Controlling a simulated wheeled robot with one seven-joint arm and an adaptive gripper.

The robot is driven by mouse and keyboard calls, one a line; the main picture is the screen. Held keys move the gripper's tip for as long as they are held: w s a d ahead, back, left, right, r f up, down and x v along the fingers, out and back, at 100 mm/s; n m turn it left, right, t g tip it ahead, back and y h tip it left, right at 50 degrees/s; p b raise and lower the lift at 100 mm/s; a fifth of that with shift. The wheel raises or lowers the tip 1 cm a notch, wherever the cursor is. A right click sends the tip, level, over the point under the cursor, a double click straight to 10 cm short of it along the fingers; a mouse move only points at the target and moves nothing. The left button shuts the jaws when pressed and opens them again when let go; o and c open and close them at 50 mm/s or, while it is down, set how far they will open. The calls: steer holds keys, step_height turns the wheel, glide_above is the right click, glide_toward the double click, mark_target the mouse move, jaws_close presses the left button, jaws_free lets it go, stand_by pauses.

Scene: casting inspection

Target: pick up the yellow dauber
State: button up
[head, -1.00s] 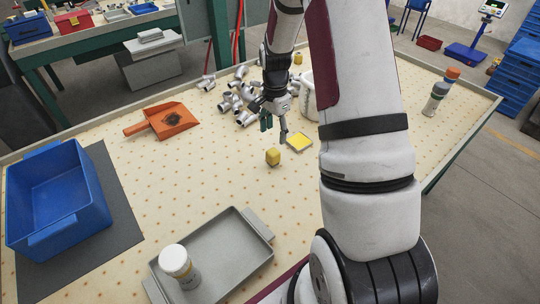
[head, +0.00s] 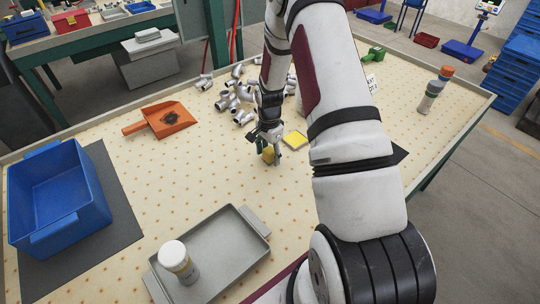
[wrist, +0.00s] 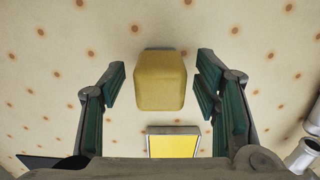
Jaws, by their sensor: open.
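The yellow dauber (head: 268,157) is a small yellow block with rounded edges, standing on the dotted tabletop near the middle. In the wrist view the yellow dauber (wrist: 160,82) sits between my two fingers, with a visible gap on each side. My gripper (head: 265,149) is open over it, pointing down, and partly hides it in the head view. The fingers, with green pads, do not touch it in the wrist view. A flat yellow pad in a grey frame (head: 295,139) lies just beyond the dauber.
Metal pipe fittings (head: 235,98) lie heaped behind the gripper. An orange dustpan (head: 168,119) is to the left. A grey tray (head: 232,255) with a white-capped bottle (head: 178,262) is in front. A blue bin (head: 75,224) stands at far left.

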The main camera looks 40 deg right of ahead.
mark_target(270, 151)
steer(key=shift+c, duration=0.3)
steer(key=c, duration=1.2)
steer(key=shift+r, duration=0.1)
steer(key=shift+r, duration=0.4)
steer(key=r, duration=0.2)
steer(key=shift+s+a+r+b, duration=0.1)
steer(key=shift+s+r+b, duration=0.25)
steer(key=s+a, duration=0.2)
steer(key=s, duration=0.2)
steer(key=s+a+r, duration=0.1)
steer(key=s+a, duration=0.1)
steer(key=s, duration=0.3)
steer(key=s+a, duration=0.1)
steer(key=s, duration=0.4)
steer(key=shift+s+a+r, duration=0.1)
steer(key=shift+a+r, duration=0.05)
steer(key=shift+a, duration=0.25)
